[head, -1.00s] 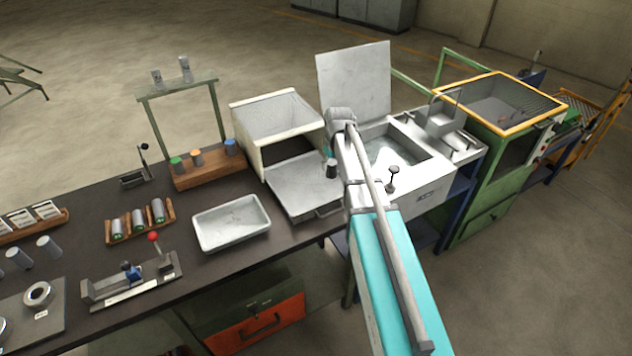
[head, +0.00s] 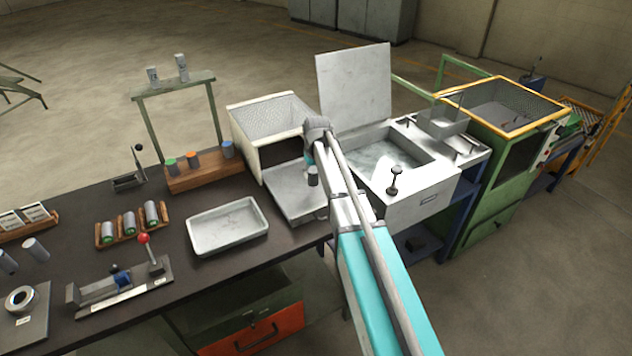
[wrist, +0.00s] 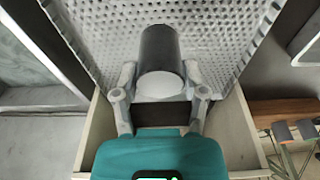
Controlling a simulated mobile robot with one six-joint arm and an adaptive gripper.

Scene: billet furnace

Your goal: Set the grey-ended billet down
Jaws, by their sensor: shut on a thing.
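The grey-ended billet (wrist: 160,62) is a dark cylinder with a pale grey end in the wrist view. My gripper (wrist: 160,84) is shut on it, with one finger on each side. In the head view the billet (head: 313,176) hangs upright over the flat metal tray (head: 284,188) in front of the cream mesh-lined box (head: 253,145). My gripper's fingers are largely hidden behind my arm there. Perforated metal (wrist: 215,35) lies behind the billet in the wrist view. Whether the billet touches anything cannot be told.
The sink-like basin (head: 440,173) with a raised lid (head: 353,90) is right of my arm. A pale empty tray (head: 228,243) is on the dark bench at left. A wooden rack (head: 205,178) with green-, orange- and blue-topped billets stands left of the box.

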